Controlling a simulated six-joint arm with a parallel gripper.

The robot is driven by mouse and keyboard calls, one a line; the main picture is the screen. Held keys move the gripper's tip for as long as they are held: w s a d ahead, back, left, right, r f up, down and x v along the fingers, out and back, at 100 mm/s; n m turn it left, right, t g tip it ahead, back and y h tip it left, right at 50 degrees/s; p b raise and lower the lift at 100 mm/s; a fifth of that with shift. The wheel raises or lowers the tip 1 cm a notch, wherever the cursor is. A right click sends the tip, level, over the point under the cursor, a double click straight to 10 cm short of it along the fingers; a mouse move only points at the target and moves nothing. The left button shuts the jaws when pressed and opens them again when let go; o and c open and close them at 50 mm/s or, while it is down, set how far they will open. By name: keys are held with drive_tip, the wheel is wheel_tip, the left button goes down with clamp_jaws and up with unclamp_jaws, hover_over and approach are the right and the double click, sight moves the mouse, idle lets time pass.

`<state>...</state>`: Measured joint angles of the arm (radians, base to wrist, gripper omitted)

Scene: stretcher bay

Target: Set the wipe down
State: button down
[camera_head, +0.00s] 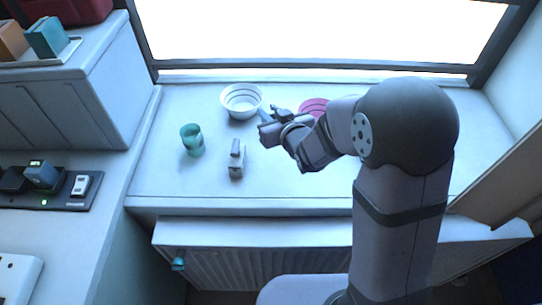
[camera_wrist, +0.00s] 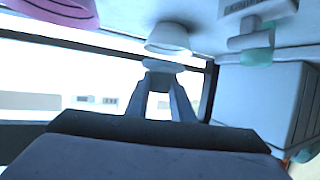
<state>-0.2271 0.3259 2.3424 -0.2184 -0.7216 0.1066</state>
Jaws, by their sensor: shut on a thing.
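My gripper (camera_head: 270,127) is held above the white counter, just right of and in front of the white bowl (camera_head: 241,101). It also shows in the wrist view (camera_wrist: 160,80), with its fingers closed on a pale, bluish-white thing, which I take to be the wipe (camera_wrist: 163,65). In the head view only a small blue-grey piece of the wipe (camera_head: 264,114) shows at the fingertips. Its full shape is hidden by the fingers. The bowl also appears beyond the wipe in the wrist view (camera_wrist: 168,37). I cannot tell whether the wipe touches anything.
A teal cup (camera_head: 192,140) stands left on the counter (camera_head: 300,187), with a small grey object (camera_head: 236,160) to its right. A pink round dish (camera_head: 312,106) is partly behind my arm. A window frame (camera_head: 310,71) borders the back. The counter's front middle is clear.

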drive_tip(key=shift+s+d+f, duration=0.1)
drive_tip(key=shift+s+f, duration=0.15)
drive_tip(key=shift+f, duration=0.65)
drive_tip(key=shift+s+f, duration=0.25)
drive_tip(key=shift+f, duration=0.6)
hover_over(270, 154)
drive_tip(key=shift+f+p, duration=0.3)
drive_tip(key=shift+f, duration=2.45)
drive_tip(key=shift+f, duration=2.05)
drive_tip(key=shift+f, duration=0.15)
drive_tip(key=c, duration=1.5)
unclamp_jaws()
drive_tip(key=shift+c, duration=0.2)
